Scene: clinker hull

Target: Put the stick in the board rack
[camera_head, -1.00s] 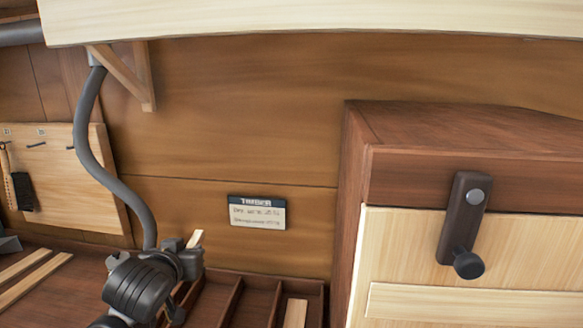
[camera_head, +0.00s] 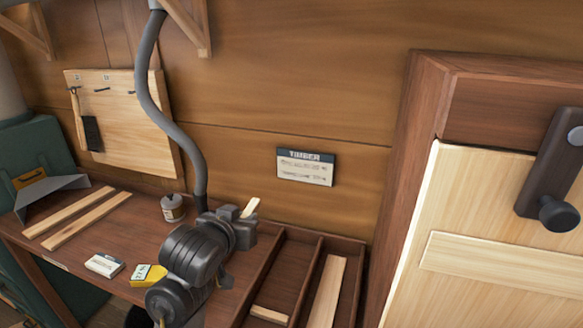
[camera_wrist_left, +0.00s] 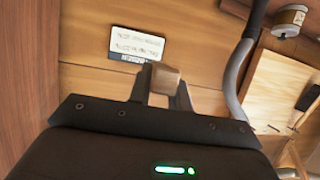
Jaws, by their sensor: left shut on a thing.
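The pale wooden stick (camera_head: 251,207) is in my left gripper (camera_head: 242,218), its top end sticking up above the jaws. In the left wrist view the stick's squarish end (camera_wrist_left: 166,80) sits between the two fingers (camera_wrist_left: 160,92), which are shut on it. The board rack (camera_head: 340,243) is the dark wooden tray with dividers to the right of the gripper. My gripper is over the rack's left side, and my arm hides part of it. The stick's lower part is hidden. My right gripper is not in view.
The TIMBER label (camera_head: 305,167) is on the wall behind. Two strips, a tin (camera_head: 172,208) and a yellow block (camera_head: 147,274) are on the bench. A cabinet (camera_head: 405,200) closes the right side.

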